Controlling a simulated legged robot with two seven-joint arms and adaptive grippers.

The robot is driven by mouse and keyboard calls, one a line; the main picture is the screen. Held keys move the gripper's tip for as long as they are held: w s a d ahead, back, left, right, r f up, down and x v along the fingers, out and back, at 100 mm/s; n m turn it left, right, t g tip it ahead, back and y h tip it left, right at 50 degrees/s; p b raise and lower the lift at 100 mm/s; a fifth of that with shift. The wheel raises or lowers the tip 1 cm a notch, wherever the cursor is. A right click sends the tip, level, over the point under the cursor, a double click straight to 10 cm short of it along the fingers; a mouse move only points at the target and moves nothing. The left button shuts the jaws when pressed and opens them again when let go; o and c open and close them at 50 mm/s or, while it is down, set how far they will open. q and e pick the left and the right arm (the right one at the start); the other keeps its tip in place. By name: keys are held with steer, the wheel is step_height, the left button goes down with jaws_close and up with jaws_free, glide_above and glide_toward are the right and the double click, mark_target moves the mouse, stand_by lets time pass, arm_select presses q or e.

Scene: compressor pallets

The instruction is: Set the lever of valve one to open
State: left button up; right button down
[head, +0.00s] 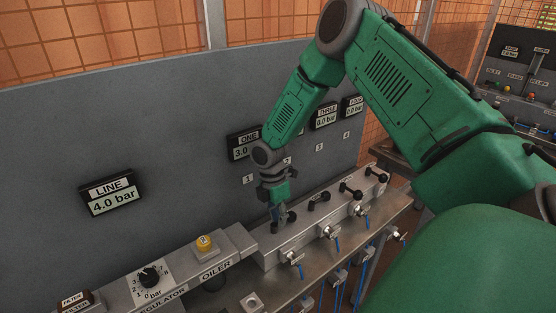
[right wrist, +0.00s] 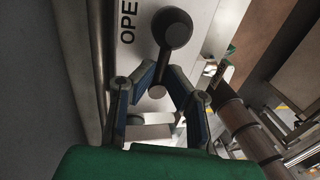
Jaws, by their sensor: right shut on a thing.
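The valve block (head: 310,231) is a grey bar on the bench with several black levers along its top. My right gripper (head: 279,216) is low over the block's left end, at the lever of valve one, which it mostly hides. In the right wrist view, the black lever (right wrist: 172,28) has a round knob, and its stem runs between the blue-padded fingers of my right gripper (right wrist: 158,76). The fingers are shut on it. Part of a label reading "OPE" (right wrist: 127,30) shows beside the knob. My left gripper is not in view.
The ONE display (head: 242,146) is partly covered by my right arm and shows 3.0. The LINE display (head: 111,192) reads 4.0 bar. Other levers (head: 318,201) stand close to the right. A regulator knob (head: 149,277) and a yellow oiler button (head: 205,243) lie left.

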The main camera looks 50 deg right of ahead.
steer(key=shift+w+d+r, duration=0.1)
steer(key=shift+w+r, duration=0.05)
steer(key=shift+w, duration=0.05)
steer(key=c, duration=1.6)
jaws_free()
steer(key=shift+d, duration=0.1)
steer(key=shift+r, duration=0.3)
steer(key=r, duration=0.3)
steer(key=w+r, duration=0.1)
steer(key=r, duration=0.3)
steer(key=w+r, duration=0.1)
steer(key=r, duration=0.2)
steer(key=shift+w+d+r, duration=0.15)
steer(key=shift+d+r, duration=0.15)
steer(key=shift+r, duration=0.05)
